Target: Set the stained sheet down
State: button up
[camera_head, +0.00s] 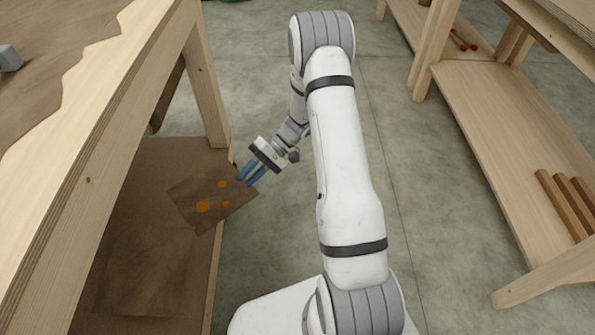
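The stained sheet (218,205) is a brown, flat piece with several orange spots. It shows at the left of the head view, over the edge of the lower shelf (150,230) of the left workbench. My gripper (250,178) has blue fingers that reach to the upper right edge of the sheet. The fingers appear shut on that edge. Whether the sheet touches the shelf below cannot be told from this view.
The workbench's wooden top (115,120) and a leg (205,90) stand close to my gripper on the left. A right bench has a lower shelf (490,130) with wooden bars (565,205). Bare concrete floor (430,215) lies between.

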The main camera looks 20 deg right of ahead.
jog(key=s+d+r+t+h, duration=0.2)
jog(key=s+r+h, duration=0.3)
jog(key=s+r, duration=0.4)
jog(key=s+d+r+t+h, duration=0.2)
jog(key=s+d+r+h, duration=0.2)
jog(key=s+r, duration=0.6)
notch_tip(320, 180, up, 2)
jog(key=h, duration=0.2)
jog(key=shift+d+r+h, duration=0.2)
jog(key=shift+d+h, duration=0.05)
jog(key=shift+h, duration=0.05)
jog(key=shift+s+d+r+t, duration=0.15)
jog(key=shift+s+d+t, duration=0.1)
jog(key=shift+s+t, duration=0.15)
jog(key=shift+c, duration=1)
grip_shut()
